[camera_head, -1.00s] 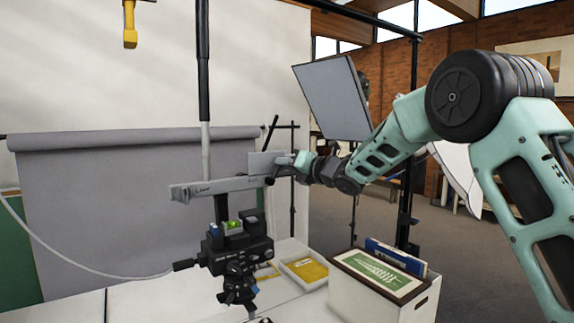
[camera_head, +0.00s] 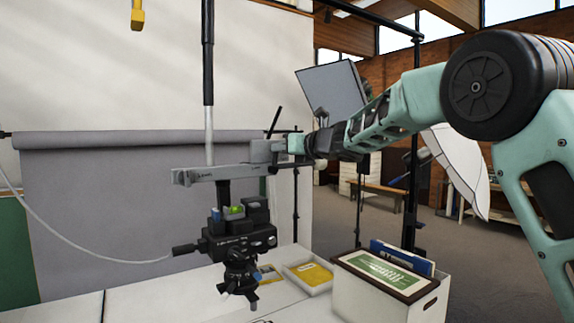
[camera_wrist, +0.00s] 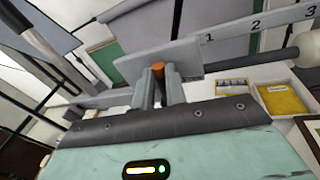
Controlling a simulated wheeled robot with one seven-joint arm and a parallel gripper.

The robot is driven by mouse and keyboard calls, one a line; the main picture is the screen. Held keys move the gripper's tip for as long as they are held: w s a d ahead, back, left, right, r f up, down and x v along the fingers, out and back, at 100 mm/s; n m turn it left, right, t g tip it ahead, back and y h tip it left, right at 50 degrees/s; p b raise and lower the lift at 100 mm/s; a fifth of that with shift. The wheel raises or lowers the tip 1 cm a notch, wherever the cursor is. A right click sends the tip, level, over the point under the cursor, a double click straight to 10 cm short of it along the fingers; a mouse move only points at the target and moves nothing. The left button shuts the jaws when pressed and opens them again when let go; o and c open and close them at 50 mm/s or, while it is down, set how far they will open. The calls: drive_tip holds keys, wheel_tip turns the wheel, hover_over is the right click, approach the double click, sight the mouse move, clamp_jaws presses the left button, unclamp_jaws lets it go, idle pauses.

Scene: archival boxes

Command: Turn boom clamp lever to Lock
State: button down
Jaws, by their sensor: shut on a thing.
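The boom clamp assembly has a grey bar (camera_head: 215,174) with small lettering at its left end, too small to read surely, and a flat grey plate (camera_head: 262,150) at its right. My gripper (camera_head: 284,146) is at the plate's right side. In the wrist view, my two fingers (camera_wrist: 159,86) are shut on an orange-tipped piece (camera_wrist: 158,70), which I take for the lever. A grey plate stands just behind it (camera_wrist: 160,62). Most of the held piece is hidden by the fingers.
A black camera-type head (camera_head: 238,240) with a bubble level stands below the bar. A vertical pole (camera_head: 209,125) rises behind it. A tray with a yellow item (camera_head: 312,274) and a white box of frames (camera_head: 372,303) lie on the table. A grey backdrop (camera_head: 110,215) hangs behind.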

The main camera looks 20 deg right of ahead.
sight(260, 154)
drive_tip(key=a+n+b, duration=0.1)
drive_tip(key=n, duration=0.1)
drive_tip(key=s+a+n+h+b, duration=0.1)
drive_tip(key=n, duration=0.1)
drive_tip(key=shift+a+b, duration=0.25)
drive_tip(key=shift+b, duration=0.05)
drive_tip(key=shift+s+a+f+n+h+b, duration=0.2)
drive_tip(key=shift+a+n+h+b, duration=0.25)
drive_tip(key=shift+n, duration=0.4)
drive_tip(key=shift+s+a+f+n+h+b, duration=0.15)
drive_tip(key=shift+a+n+h, duration=0.1)
drive_tip(key=shift+a+n, duration=0.45)
drive_tip(key=shift+w+d+n, duration=0.1)
drive_tip(key=shift+d+n, duration=0.05)
drive_tip(key=shift+n, duration=0.1)
drive_tip(key=c, duration=1.4)
unclamp_jaws()
drive_tip(key=shift+c, duration=0.2)
drive_tip(key=b+v, duration=0.2)
drive_tip(key=v, duration=1.5)
drive_tip(key=shift+r, duration=0.25)
drive_tip(key=shift+d, duration=0.1)
